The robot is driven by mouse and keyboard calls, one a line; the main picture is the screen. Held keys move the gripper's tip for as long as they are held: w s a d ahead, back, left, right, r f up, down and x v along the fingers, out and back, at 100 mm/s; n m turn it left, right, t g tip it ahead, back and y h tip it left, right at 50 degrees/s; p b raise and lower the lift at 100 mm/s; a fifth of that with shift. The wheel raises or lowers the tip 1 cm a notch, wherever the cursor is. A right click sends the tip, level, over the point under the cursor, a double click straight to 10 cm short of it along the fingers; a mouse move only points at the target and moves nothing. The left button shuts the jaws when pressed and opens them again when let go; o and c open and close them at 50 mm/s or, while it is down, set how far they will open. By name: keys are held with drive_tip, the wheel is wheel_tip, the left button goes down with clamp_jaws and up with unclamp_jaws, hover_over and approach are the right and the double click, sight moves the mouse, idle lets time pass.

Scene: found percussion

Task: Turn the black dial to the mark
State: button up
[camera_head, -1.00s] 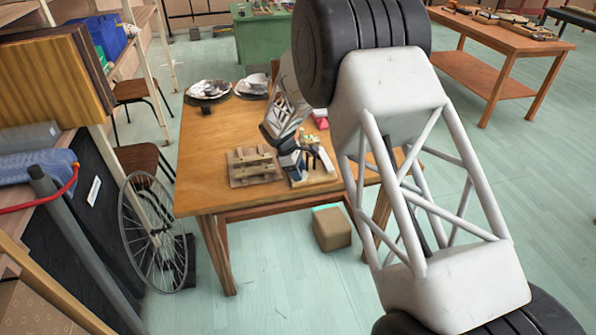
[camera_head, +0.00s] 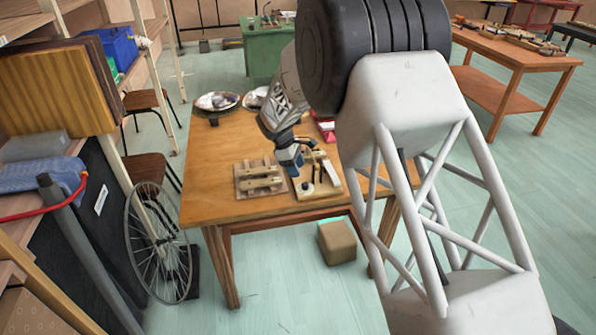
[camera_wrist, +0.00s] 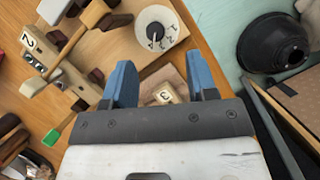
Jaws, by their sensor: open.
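The black dial (camera_wrist: 155,32) is a small dark knob in the centre of a round white face with printed numerals, at the top middle of the wrist view. In the head view it seems to be the small dark spot (camera_head: 306,186) on the right-hand wooden board (camera_head: 327,190). My gripper (camera_wrist: 158,60) is open, with two blue fingers apart and nothing held. In the picture the dial lies just past the fingertips, between their lines. In the head view my gripper (camera_head: 291,166) hangs over the board's left side. I cannot tell the exact height gap.
A second wooden board with bars (camera_head: 260,178) lies left on the table (camera_head: 215,160). A block marked 3 (camera_wrist: 166,94) shows between my fingers, and one marked 2 (camera_wrist: 32,42) at upper left. Metal dishes (camera_head: 217,101) stand at the back. The table's front left is clear.

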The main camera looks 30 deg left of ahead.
sight(305, 184)
drive_tip(key=shift+d, duration=0.1)
idle(0.4)
drive_tip(key=d+n+y, duration=0.1)
drive_tip(key=n, duration=0.2)
drive_tip(key=w+n+g+y, duration=0.1)
drive_tip(key=n, duration=0.2)
drive_tip(key=d+n+y, duration=0.1)
drive_tip(key=n+y, duration=0.1)
drive_tip(key=n, duration=0.1)
drive_tip(key=shift+w+d+r, duration=0.25)
drive_tip(key=shift+d+r, duration=0.05)
drive_tip(key=shift+r, duration=0.05)
drive_tip(key=shift+f, duration=0.1)
drive_tip(key=shift+f, duration=3.8)
drive_tip(key=c, duration=0.9)
